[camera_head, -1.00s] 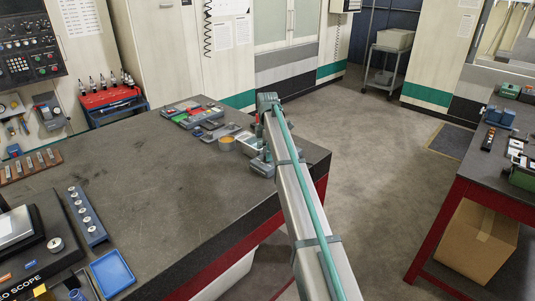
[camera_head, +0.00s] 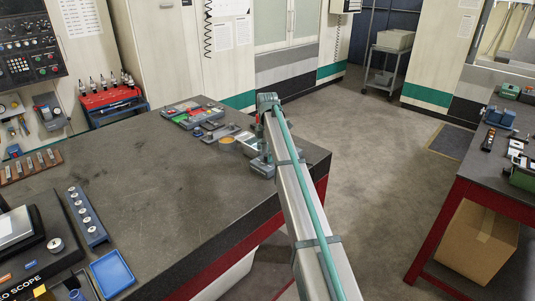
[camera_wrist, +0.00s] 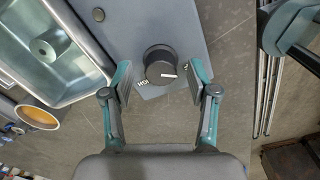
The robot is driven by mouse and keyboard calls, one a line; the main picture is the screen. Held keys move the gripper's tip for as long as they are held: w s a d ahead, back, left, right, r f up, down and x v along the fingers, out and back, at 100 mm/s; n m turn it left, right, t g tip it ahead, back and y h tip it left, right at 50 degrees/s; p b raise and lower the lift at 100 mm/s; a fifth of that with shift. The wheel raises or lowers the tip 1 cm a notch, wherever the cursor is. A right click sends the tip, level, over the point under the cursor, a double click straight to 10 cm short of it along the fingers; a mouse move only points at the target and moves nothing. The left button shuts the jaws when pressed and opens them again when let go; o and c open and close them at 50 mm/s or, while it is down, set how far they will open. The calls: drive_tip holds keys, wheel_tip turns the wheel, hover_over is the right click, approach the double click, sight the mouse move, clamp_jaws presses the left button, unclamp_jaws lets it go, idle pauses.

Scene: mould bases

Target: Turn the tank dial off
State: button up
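A round black dial (camera_wrist: 160,62) with a white pointer line sits on the tank's grey panel (camera_wrist: 192,22) in the wrist view. The pointer lies toward the right of the picture. Small white lettering shows below left of the dial and to its right, too small to read surely. My gripper (camera_wrist: 161,80) is open, with one teal-and-grey finger on either side of the dial and a gap on both sides. The tank's metal basin (camera_wrist: 75,82) is to the left. In the head view my arm hides the gripper and the dial.
An orange-filled round container (camera_wrist: 38,116) stands beside the basin. In the head view, the dark worktable (camera_head: 160,190) is largely bare in the middle. A blue tray (camera_head: 112,273) lies at its front left. A second table (camera_head: 505,175) stands at right, with a cardboard box (camera_head: 470,250) below.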

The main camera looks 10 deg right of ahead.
drive_tip(key=shift+r, duration=0.1)
wheel_tip(320, 180, up, 12)
idle(0.7)
drive_tip(key=shift+d, duration=0.1)
